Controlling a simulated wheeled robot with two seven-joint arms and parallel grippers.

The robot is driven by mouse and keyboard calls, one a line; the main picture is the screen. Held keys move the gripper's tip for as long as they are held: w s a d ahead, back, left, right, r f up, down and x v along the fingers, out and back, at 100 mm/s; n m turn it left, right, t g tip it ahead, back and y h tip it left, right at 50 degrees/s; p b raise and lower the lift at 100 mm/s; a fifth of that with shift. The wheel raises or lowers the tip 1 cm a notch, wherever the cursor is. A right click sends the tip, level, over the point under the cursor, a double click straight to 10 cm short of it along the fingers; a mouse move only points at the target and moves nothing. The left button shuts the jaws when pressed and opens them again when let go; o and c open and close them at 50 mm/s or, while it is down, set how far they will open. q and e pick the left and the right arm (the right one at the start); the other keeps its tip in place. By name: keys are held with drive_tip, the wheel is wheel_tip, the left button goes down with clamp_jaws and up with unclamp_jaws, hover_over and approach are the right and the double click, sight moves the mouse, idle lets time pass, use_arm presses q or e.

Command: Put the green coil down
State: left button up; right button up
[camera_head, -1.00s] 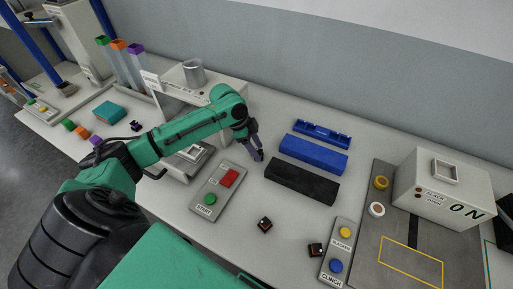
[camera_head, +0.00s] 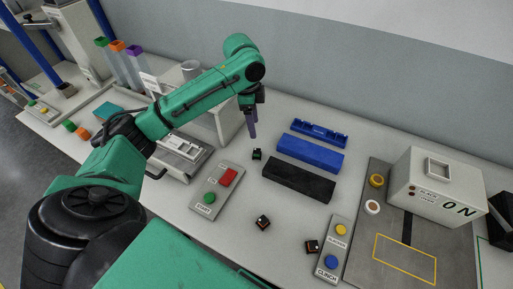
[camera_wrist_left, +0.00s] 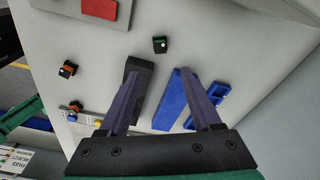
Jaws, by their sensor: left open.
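The green coil (camera_head: 257,154) is a small dark block with a green part. It rests on the table between the red button and the black block, and it also shows in the left wrist view (camera_wrist_left: 160,44). My left gripper (camera_head: 252,134) is above and behind it, pointing down, apart from it. In the left wrist view the two purple fingers (camera_wrist_left: 163,88) are spread with nothing between them. My right gripper is not seen.
A black block (camera_head: 299,180), a blue block (camera_head: 310,154) and a blue tray (camera_head: 319,133) lie to the right. The start button panel (camera_head: 217,186) is to the left. Two orange-marked coils (camera_head: 263,222) (camera_head: 312,246) lie in front.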

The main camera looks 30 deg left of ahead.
sight(257, 151)
use_arm(q)
drive_tip(key=f+p, duration=0.1)
drive_tip(key=f, duration=0.3)
drive_tip(key=f+p, duration=0.1)
drive_tip(key=f, duration=0.2)
drive_tip(key=f+p, duration=0.1)
drive_tip(key=f, duration=0.3)
drive_tip(key=shift+w+d+f, duration=0.2)
drive_tip(key=shift+d+f, duration=0.1)
drive_tip(key=shift+d, duration=0.05)
drive_tip(key=shift+f, duration=0.45)
clamp_jaws()
